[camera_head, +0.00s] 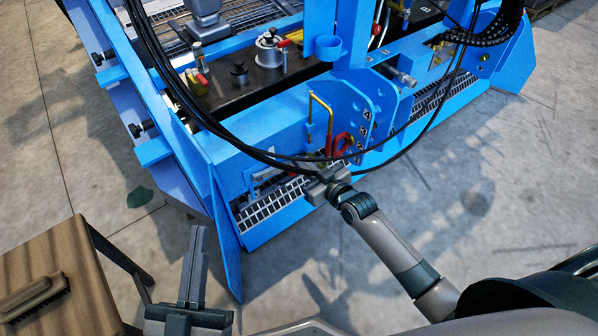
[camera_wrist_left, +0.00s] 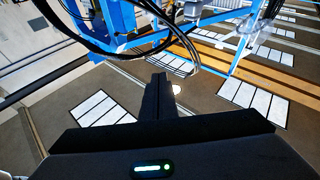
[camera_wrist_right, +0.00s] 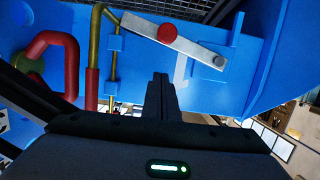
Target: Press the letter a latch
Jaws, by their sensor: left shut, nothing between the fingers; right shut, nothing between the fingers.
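A silver bar latch (camera_wrist_right: 180,40) with a red round button and a grey pin is on the blue front panel in the right wrist view. A pale mark beside it is partly hidden, and I cannot read it as a letter. The bar also shows small in the head view (camera_head: 267,174). My right gripper (camera_wrist_right: 160,82) is shut and empty, just below the bar in that view; I cannot tell if it touches the panel. In the head view the right gripper (camera_head: 314,172) is partly behind black cables.
A red loop handle (camera_head: 342,144) and a yellow bent rod (camera_head: 311,112) are close to my right gripper. Black cables (camera_head: 240,155) hang across the blue frame (camera_head: 262,132). A wooden table (camera_head: 60,262) with a brush (camera_head: 36,297) stands at lower left.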

